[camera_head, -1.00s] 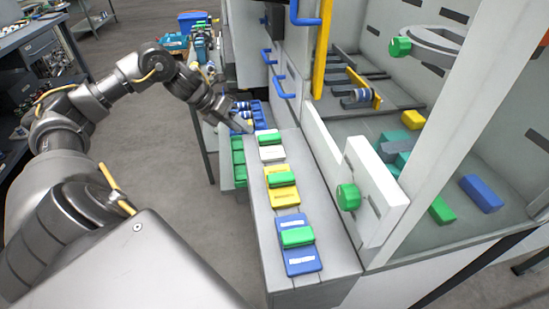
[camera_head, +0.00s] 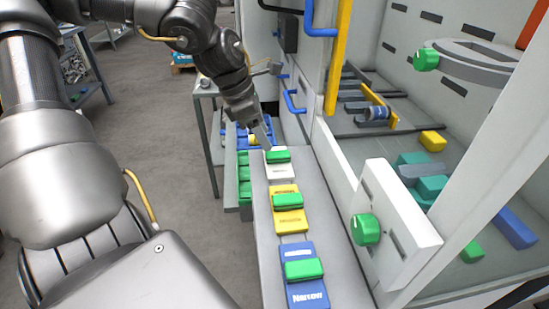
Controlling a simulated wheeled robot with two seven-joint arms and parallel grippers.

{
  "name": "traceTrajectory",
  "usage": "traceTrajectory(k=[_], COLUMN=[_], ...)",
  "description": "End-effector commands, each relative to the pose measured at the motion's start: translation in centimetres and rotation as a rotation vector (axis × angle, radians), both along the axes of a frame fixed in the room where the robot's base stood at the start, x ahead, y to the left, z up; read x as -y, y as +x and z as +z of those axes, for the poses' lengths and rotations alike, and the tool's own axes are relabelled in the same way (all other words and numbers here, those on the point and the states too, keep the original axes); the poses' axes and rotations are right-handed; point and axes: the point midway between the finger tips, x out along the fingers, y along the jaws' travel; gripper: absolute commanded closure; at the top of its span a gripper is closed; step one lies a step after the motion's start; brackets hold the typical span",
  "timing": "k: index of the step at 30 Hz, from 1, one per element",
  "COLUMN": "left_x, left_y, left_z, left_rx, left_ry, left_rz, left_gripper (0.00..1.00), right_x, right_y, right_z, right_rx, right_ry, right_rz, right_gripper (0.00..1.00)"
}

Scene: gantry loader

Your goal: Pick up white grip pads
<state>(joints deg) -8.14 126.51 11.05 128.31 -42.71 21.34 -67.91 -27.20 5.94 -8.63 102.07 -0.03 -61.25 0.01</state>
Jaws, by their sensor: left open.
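A white pad (camera_head: 280,170) with a green block (camera_head: 278,156) on it lies at the far end of the grey ledge (camera_head: 330,270), in the head view. I take it to be the white grip pads; its printed label is too small to read. My left gripper (camera_head: 268,143) is open and points down just behind the green block. Its fingers are small and partly hidden, and I cannot tell whether they touch the block. My right gripper is not in view.
Nearer on the ledge lie a yellow pad (camera_head: 291,222) and a blue pad (camera_head: 306,292), each with a green block. A white machine panel with a green knob (camera_head: 366,229) stands right of the ledge. Green bins (camera_head: 243,178) stand to its left, beside open floor.

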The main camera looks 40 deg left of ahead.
Motion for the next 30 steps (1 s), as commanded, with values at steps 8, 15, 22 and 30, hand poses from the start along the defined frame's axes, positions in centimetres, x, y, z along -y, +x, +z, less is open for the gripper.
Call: traceTrajectory(k=[8, 15, 22, 30], left_x=[0.4, 1.7, 1.9, 1.9], left_y=[0.3, 1.1, 1.4, 1.4], left_z=[-1.3, -4.2, -4.9, -4.9], left_rx=[-0.003, -0.004, 0.001, 0.001], left_ry=[-0.002, -0.001, -0.001, -0.001], left_rz=[-0.002, -0.002, -0.002, -0.002], left_gripper=[0.49, 0.49, 0.49, 0.67], right_x=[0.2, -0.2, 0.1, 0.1], right_y=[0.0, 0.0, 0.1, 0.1], right_z=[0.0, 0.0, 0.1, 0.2], right_rx=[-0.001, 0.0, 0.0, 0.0], right_ry=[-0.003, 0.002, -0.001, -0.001], right_rz=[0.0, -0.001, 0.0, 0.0], right_gripper=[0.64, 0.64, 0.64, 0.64])
